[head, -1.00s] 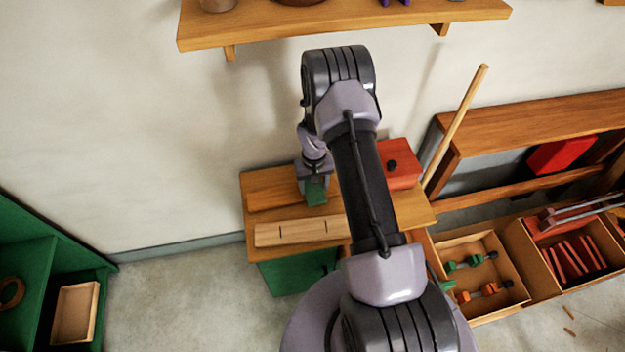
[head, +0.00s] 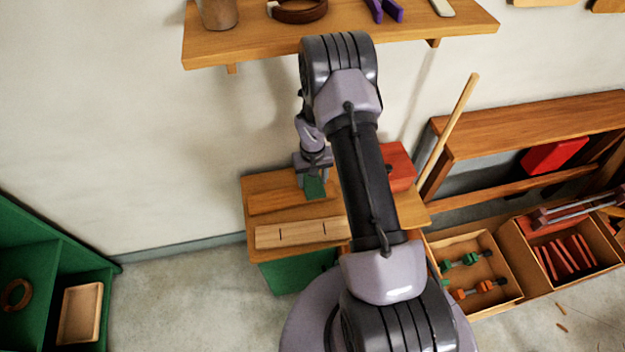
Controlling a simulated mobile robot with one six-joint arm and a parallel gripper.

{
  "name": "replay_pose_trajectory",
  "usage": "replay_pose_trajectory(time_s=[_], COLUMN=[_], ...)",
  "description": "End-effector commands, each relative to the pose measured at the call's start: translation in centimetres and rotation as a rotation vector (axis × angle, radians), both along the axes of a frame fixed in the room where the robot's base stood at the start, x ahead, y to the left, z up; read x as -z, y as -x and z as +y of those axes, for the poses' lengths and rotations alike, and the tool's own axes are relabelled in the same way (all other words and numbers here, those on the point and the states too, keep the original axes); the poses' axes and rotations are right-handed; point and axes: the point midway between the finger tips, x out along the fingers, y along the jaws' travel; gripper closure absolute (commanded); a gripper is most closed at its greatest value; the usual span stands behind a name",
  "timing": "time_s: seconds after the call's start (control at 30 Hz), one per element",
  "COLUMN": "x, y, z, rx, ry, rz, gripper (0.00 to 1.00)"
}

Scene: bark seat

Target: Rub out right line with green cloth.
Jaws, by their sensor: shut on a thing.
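A pale wooden board (head: 300,234) lies along the front of the wooden bench top. It bears two short dark lines: a left line (head: 281,233) and a right line (head: 325,227). My gripper (head: 314,179) is shut on the green cloth (head: 315,188), which hangs below the jaws behind the board, near the right line. The cloth appears apart from the right line; its exact height above the bench is hard to tell. My forearm hides the board's right end.
A red box (head: 399,168) stands at the bench's right, partly behind my arm, with a wooden pole (head: 447,130) leaning beside it. A shelf (head: 340,38) with several objects hangs above. Open crates (head: 478,262) stand at right, a green cabinet (head: 45,270) at left.

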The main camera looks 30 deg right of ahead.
Motion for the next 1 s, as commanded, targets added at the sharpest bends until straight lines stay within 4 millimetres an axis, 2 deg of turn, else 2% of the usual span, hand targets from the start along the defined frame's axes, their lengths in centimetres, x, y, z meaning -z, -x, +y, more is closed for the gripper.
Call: replay_pose_trajectory(time_s=[0.4,0.57,0.8,1.0], x=[0.4,1.8,4.9,5.1], y=[0.0,0.0,0.0,0.0], z=[0.0,0.0,0.0,0.0], rx=[0.0,0.001,0.001,0.001], ry=[0.0,0.0,-0.001,0.0], rz=[0.0,0.0,-0.001,-0.002], gripper=[0.8,0.8,0.8,0.8])
